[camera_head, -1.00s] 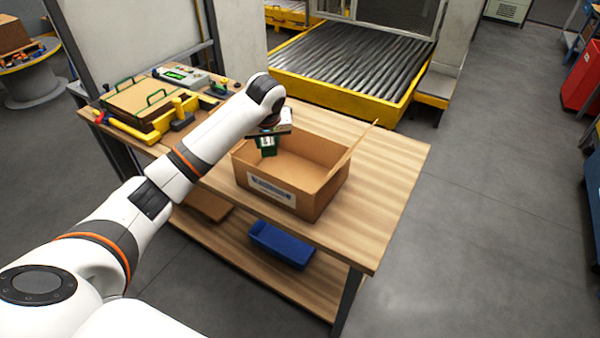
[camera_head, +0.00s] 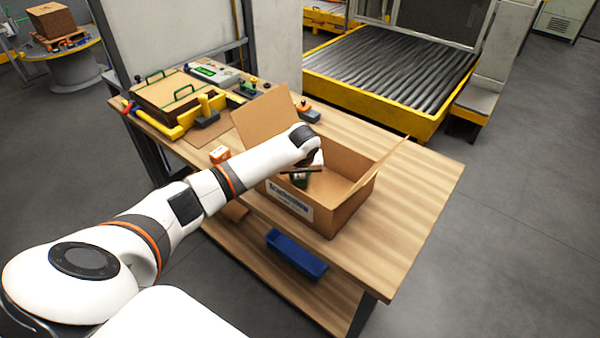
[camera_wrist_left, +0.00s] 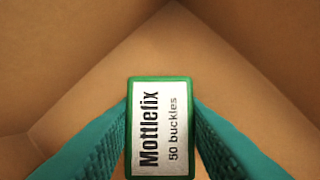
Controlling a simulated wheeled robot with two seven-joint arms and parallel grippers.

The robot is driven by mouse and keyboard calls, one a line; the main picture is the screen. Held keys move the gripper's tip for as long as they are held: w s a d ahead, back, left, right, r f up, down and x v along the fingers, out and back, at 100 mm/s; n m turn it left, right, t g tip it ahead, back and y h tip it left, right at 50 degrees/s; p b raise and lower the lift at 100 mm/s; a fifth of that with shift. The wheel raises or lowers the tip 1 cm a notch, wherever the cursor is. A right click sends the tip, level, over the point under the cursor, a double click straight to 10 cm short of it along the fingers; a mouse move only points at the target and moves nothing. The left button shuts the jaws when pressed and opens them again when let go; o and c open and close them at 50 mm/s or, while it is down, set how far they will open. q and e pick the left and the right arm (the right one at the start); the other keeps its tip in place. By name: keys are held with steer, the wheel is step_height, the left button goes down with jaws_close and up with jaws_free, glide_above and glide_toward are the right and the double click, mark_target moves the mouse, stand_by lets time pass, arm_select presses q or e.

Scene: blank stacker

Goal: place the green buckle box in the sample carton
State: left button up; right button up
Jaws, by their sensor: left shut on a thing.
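The green buckle box (camera_wrist_left: 160,128) has a white label reading "Mottlefix 50 buckles". In the left wrist view it sits between the two teal fingers of my left gripper (camera_wrist_left: 160,135), which is shut on it. In the head view, my left gripper (camera_head: 300,178) is inside the open sample carton (camera_head: 345,214), below the rim level, near its left side. Only a bit of the green box (camera_head: 301,181) shows there. Brown carton walls and a corner surround the box in the wrist view. I cannot tell whether the box touches the carton floor. My right gripper is not in view.
The carton's flaps stand up at the left (camera_head: 262,118) and right (camera_head: 380,165). A small orange box (camera_head: 219,154) stands left of the carton. A yellow-framed fixture (camera_head: 182,108) is at the back left. The wooden table (camera_head: 425,195) is clear at the right.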

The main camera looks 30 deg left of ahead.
arm_select(q)
steer(key=shift+f, duration=0.15)
steer(key=o, duration=1.1)
steer(key=shift+c, duration=0.2)
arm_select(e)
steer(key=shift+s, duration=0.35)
arm_select(q)
steer(key=v, duration=1.2)
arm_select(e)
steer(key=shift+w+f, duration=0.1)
